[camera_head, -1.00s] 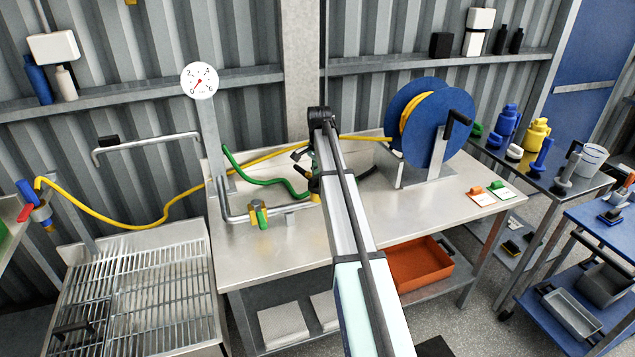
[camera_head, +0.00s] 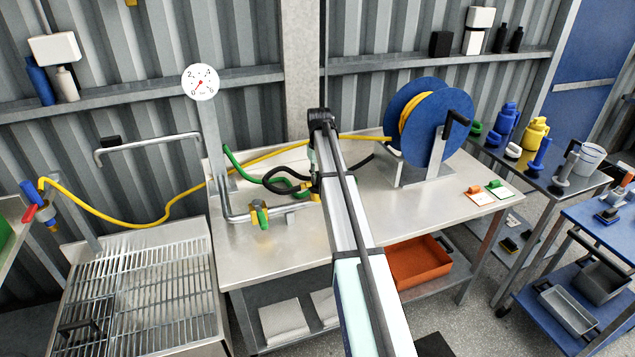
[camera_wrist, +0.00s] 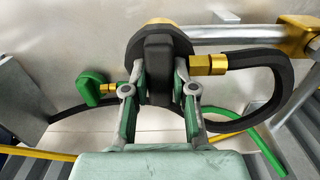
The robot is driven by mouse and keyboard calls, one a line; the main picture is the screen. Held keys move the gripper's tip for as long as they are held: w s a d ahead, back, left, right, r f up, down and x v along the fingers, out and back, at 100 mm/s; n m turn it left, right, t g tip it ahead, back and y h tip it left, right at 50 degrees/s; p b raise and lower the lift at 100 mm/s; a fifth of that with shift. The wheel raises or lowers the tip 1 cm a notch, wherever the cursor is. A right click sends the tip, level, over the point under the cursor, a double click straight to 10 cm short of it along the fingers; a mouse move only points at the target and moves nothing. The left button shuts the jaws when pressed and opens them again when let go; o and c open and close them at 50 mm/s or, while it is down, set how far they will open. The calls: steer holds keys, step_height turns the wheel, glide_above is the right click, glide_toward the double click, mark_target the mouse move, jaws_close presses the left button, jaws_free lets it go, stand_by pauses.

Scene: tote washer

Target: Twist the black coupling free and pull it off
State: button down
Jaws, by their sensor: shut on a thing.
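The black coupling (camera_wrist: 158,68) is between the fingers of my gripper (camera_wrist: 160,82) in the wrist view. The gripper is shut on it from both sides. A rounded dark body with a tan-brown face shows at its far end; whether the coupling is still seated there cannot be told. A brass fitting (camera_wrist: 208,65) joins its right side to a black hose (camera_wrist: 285,80), which loops out right and back behind the fingers.
A metal pipe (camera_wrist: 240,33) with a brass fitting (camera_wrist: 297,36) runs close by on the right. A green-handled brass part (camera_wrist: 92,88) is left of the gripper. A green hose (camera_head: 240,165) and yellow hose (camera_head: 110,222) cross the area. A blue hose reel (camera_head: 447,128) stands right on the steel table (camera_head: 245,265).

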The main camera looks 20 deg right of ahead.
steer(key=shift+n, duration=0.4)
steer(key=shift+r+p, duration=1.25)
steer(key=shift+r, duration=1.4)
